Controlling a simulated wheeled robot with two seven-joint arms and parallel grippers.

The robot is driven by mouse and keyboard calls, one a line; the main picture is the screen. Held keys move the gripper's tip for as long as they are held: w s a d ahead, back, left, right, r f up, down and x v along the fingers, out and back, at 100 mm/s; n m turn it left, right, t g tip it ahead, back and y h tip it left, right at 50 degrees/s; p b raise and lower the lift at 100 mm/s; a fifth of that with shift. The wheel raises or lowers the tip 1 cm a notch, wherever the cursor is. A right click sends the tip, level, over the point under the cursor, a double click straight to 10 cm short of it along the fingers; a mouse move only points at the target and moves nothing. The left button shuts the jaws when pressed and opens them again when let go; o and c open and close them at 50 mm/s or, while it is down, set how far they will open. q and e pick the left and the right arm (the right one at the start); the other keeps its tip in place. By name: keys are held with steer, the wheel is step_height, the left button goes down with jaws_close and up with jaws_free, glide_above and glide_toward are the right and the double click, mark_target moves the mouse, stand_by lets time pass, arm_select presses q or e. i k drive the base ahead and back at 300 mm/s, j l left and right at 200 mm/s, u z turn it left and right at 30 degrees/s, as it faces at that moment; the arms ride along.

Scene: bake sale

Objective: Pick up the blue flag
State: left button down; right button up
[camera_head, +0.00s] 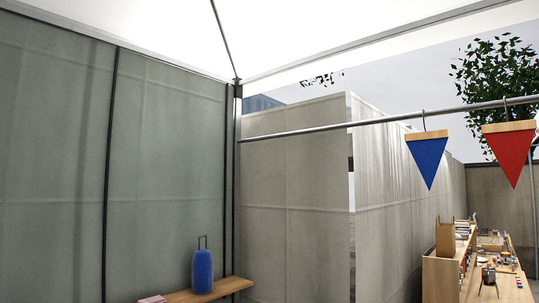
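The blue flag (428,160) is a downward-pointing triangle with a light wooden top strip. It hangs by a hook from a horizontal grey rail (390,120) at the right in the head view. A red flag (509,153) of the same form hangs on the rail to its right, apart from it. Neither of my grippers shows in this view.
A wooden shelf (232,285) at the lower left bears a blue bottle-shaped thing (203,271) and a pink item (153,299). A wooden counter (440,277) with many small items stands at the lower right. Fabric walls (290,200) close off the left and middle.

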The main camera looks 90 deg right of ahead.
mark_target(427, 149)
steer(key=z, duration=3.7)
steer(key=l+z, duration=0.2)
steer(key=l, duration=0.4)
steer(key=i+l+z, duration=0.15)
steer(key=l, duration=0.4)
